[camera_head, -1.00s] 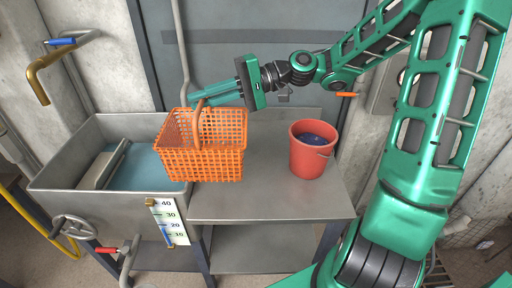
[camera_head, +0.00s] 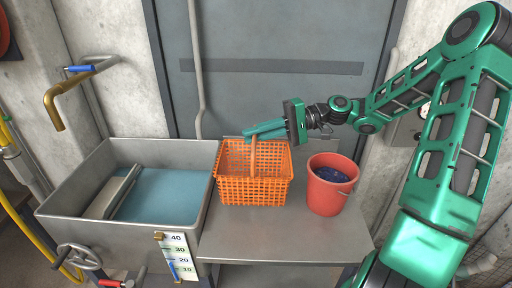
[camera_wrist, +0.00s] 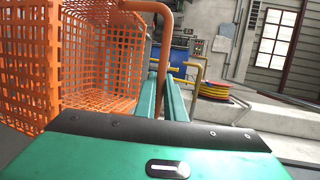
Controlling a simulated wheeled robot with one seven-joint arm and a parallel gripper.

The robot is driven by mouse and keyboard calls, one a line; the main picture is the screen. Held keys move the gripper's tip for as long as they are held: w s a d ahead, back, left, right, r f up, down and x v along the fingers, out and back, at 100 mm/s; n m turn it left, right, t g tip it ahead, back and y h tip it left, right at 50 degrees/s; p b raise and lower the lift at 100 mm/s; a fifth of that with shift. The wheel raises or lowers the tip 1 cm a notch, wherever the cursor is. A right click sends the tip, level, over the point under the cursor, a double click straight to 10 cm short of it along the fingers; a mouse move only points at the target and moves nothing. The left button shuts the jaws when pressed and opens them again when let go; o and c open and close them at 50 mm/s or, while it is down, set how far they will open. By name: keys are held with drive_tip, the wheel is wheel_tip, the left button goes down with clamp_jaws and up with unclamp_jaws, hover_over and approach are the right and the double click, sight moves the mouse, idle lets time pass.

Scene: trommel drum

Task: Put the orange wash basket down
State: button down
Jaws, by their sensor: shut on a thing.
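The orange wash basket (camera_head: 254,188) is a plastic mesh basket with an arched handle. It is upright over the left part of the metal bench top (camera_head: 285,240), beside the sink; I cannot tell whether its base touches the top. My gripper (camera_head: 250,136) is shut on the basket's handle, reaching in from the right. In the wrist view the basket (camera_wrist: 28,75) fills the left side, and the handle (camera_wrist: 163,50) passes between the green fingers (camera_wrist: 160,95).
A metal sink (camera_head: 205,190) with bluish water stands left of the basket. A red bucket (camera_head: 325,200) with dark blue contents stands close on the right. A brass tap (camera_head: 58,100) is over the sink. The bench top's front is clear.

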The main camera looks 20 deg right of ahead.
drive_tip(key=shift+d+f, duration=0.15)
drive_tip(key=shift+d, duration=0.05)
drive_tip(key=shift+f, duration=1.95)
drive_tip(key=c, duration=1.8)
unclamp_jaws()
drive_tip(key=shift+c, duration=0.2)
drive_tip(key=v, duration=1.2)
